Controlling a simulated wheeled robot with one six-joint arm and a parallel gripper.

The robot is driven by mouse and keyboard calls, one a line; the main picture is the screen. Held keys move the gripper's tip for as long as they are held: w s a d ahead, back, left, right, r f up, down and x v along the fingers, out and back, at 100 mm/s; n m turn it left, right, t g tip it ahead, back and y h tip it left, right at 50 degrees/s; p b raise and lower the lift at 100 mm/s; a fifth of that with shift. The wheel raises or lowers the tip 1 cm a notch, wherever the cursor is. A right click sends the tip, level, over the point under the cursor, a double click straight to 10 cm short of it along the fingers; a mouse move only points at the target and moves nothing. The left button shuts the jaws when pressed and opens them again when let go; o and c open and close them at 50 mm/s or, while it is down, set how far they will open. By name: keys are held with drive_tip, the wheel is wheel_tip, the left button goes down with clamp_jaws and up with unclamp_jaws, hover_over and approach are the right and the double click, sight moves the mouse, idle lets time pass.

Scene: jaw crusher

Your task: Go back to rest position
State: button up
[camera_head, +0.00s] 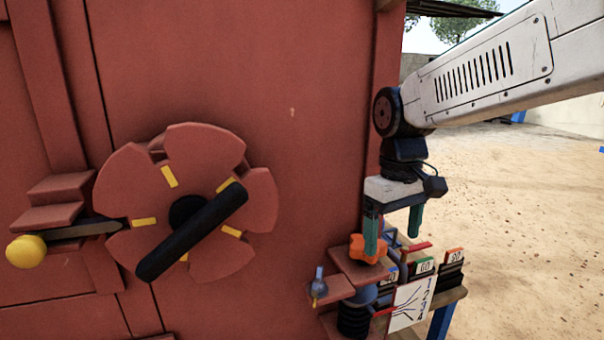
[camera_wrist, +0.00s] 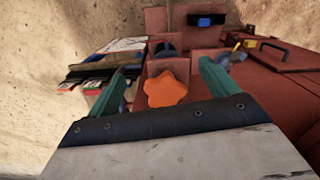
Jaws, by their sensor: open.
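My gripper (camera_head: 393,232) points down at the right edge of the red machine (camera_head: 310,90). Its two green fingers are apart. In the head view the left finger overlaps an orange star-shaped knob (camera_head: 358,250) on a small red ledge. In the wrist view the orange knob (camera_wrist: 166,90) shows between and beyond the open fingers (camera_wrist: 170,80), and nothing is held. I cannot tell whether a finger touches the knob. My white arm reaches in from the upper right.
A big red wheel with a black bar (camera_head: 192,232) and a yellow-ended lever (camera_head: 26,251) are on the machine's face. A small blue-grey valve (camera_head: 319,285) sits left of the knob. A stand with numbered cards (camera_head: 424,266) and a white sheet (camera_head: 410,303) is close right. Sandy ground lies open beyond.

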drive_tip(key=s+d+f+m+t, duration=0.1)
drive_tip(key=s+d, duration=0.3)
drive_tip(key=s, duration=0.6)
drive_tip(key=s+d+f+m+t, duration=0.1)
drive_tip(key=s+d+m, duration=0.2)
drive_tip(key=s, duration=0.7)
drive_tip(key=shift+d+m, duration=0.4)
drive_tip(key=shift+m, duration=0.1)
drive_tip(key=shift+c, duration=0.5)
